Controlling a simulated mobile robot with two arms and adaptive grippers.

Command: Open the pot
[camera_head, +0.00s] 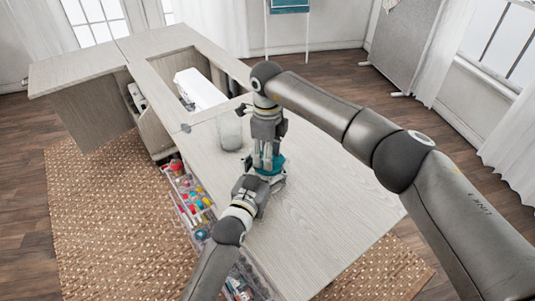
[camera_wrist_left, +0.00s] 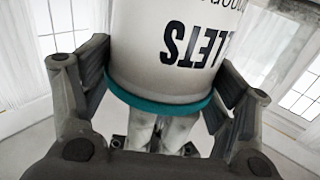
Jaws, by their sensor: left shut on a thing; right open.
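The pot (camera_wrist_left: 165,40) is white with dark lettering that appears upside down in the left wrist view, and it has a teal band around one end. My left gripper (camera_head: 262,183) is shut on it, with a finger on either side of the pot. In the head view only a teal part of the pot (camera_head: 277,163) shows clearly, over the table, with the rest largely hidden by the grippers. My right gripper (camera_head: 266,158) points down from above, open, with its fingers close to the pot. Whether they touch it, I cannot tell.
A clear glass jar (camera_head: 229,131) stands on the table (camera_head: 315,205) just left of my right gripper. A white sewing machine (camera_head: 200,89) sits farther back in the cabinet. A tray of colourful sewing items (camera_head: 192,200) lies along the left side. The table's right part is clear.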

